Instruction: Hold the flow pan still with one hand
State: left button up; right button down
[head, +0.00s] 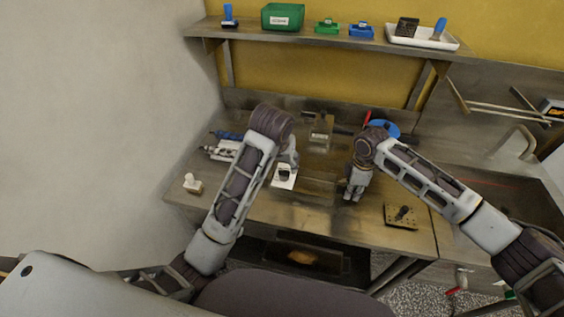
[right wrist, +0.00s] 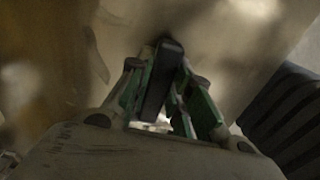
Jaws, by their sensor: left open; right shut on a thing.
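A dull brown-grey flat piece (head: 318,188) lies on the steel bench between my two grippers; it may be the flow pan, but its outline is hard to tell. My right gripper (head: 353,194) points down at its right side. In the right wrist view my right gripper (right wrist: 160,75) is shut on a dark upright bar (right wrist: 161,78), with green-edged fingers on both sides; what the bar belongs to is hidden. My left gripper (head: 286,168) is open, above a small white square (head: 284,182) on the left; its fingertips are mostly hidden by the arm.
A small white item (head: 193,184) stands at the left. A blue round thing (head: 385,130) and a boxy fixture (head: 320,128) are behind. A shelf (head: 290,36) with bins and a tray hangs above.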

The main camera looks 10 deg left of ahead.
jog(key=c, duration=1.2)
grip_release()
jog(key=shift+r, duration=0.15)
notch_tip(320, 180, up, 12)
jog(key=shift+s+f, duration=0.1)
jog(key=shift+f, duration=0.1)
